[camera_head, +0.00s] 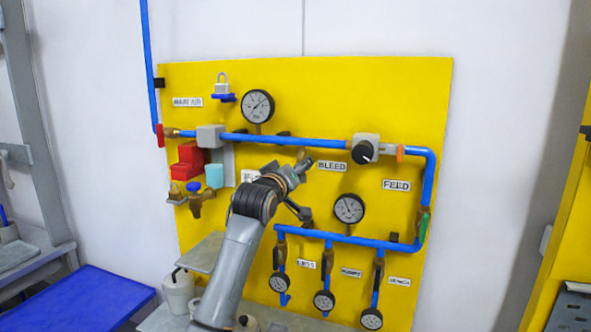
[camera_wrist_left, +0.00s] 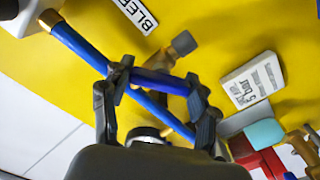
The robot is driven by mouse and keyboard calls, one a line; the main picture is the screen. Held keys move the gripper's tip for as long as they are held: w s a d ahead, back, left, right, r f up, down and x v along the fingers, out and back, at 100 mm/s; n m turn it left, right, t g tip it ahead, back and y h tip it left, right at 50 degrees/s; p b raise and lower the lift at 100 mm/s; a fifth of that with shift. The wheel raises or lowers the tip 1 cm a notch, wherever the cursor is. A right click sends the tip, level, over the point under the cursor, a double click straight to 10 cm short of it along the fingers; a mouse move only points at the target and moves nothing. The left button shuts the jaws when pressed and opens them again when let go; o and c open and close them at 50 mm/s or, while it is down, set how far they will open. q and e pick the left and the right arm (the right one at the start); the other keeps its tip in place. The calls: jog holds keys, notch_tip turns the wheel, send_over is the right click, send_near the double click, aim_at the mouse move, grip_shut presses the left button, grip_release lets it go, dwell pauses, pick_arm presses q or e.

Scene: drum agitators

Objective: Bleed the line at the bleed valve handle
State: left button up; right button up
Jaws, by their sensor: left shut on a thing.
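The yellow panel (camera_head: 400,120) carries blue pipework (camera_head: 300,140) with a "BLEED" label (camera_head: 332,166) below the upper pipe. My left gripper (camera_head: 297,173) is at the panel, just left of that label. In the left wrist view its fingers (camera_wrist_left: 158,83) close on the two ends of a short dark-blue bar, the bleed valve handle (camera_wrist_left: 160,81). The handle crosses in front of the upper blue pipe (camera_wrist_left: 80,42) at a slant. A dark, brass-ended stub (camera_wrist_left: 183,43) sticks out beside it. In the head view my gripper hides the handle. My right gripper is not in view.
A round gauge (camera_head: 257,106) sits above the upper pipe and a black knob (camera_head: 362,152) to the right. Red blocks (camera_head: 188,160), a cyan piece (camera_head: 214,176) and a brass tap with a blue top (camera_head: 194,188) are left of my gripper. Lower pipe branches hold small gauges (camera_head: 324,300).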

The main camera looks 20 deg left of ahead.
pick_arm(q)
jog(key=n+p, duration=0.1)
jog(key=n, duration=0.2)
jog(key=n+p, duration=0.1)
jog(key=n, duration=0.1)
jog(key=shift+n, duration=0.3)
jog(key=n+p, duration=0.2)
jog(key=n, duration=0.2)
jog(key=shift+p, duration=0.35)
jog(key=shift+f+n+p, duration=0.1)
jog(key=shift+n+p, duration=0.45)
jog(key=shift+n, duration=0.35)
jog(key=shift+a, duration=0.1)
jog(key=o, duration=1.2)
jog(key=shift+c, duration=0.2)
